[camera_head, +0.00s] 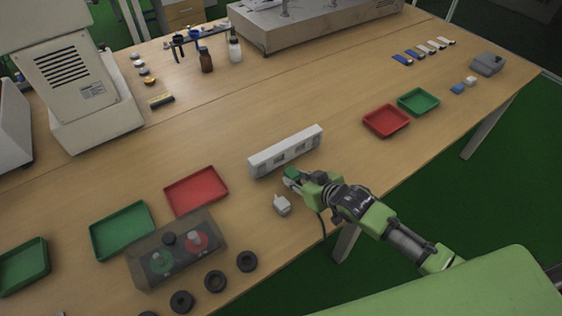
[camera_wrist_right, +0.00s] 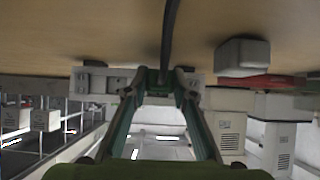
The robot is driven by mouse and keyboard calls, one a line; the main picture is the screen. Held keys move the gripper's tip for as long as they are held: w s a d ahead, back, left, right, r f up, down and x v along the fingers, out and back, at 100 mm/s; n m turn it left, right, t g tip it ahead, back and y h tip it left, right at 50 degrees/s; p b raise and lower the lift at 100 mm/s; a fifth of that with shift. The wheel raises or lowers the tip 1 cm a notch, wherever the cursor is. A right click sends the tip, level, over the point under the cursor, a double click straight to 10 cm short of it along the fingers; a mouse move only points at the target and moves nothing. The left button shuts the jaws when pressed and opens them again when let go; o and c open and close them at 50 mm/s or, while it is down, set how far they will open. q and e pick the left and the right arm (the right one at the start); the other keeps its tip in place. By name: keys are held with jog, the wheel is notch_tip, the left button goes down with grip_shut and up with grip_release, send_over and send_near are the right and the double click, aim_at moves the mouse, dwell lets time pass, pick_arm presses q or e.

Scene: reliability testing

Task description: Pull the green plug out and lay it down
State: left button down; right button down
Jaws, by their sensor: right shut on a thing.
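The green plug (camera_head: 291,172) is between the fingers of my right gripper (camera_head: 295,178), just in front of the white power strip (camera_head: 286,150). The gripper is shut on it. The small gap between plug and strip is hard to judge, so I cannot tell whether they touch. In the right wrist view the fingers (camera_wrist_right: 161,80) close together in front of the strip (camera_wrist_right: 100,82), and a dark cable (camera_wrist_right: 170,30) runs away from them. My left gripper is not in view.
A white plug (camera_head: 282,205) lies on the table close to my right gripper; it also shows in the wrist view (camera_wrist_right: 243,55). Red trays (camera_head: 168,207) and green trays (camera_head: 93,232) stand at both sides. Black rings (camera_head: 215,290) lie at the front. Bare table lies behind the strip.

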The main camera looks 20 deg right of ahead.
jog(key=shift+f+b, duration=0.3)
jog(key=shift+f, duration=0.6)
jog(key=c, duration=1.6)
grip_release()
jog(key=shift+s, duration=0.15)
jog(key=v, duration=1.2)
jog(key=shift+r, duration=0.1)
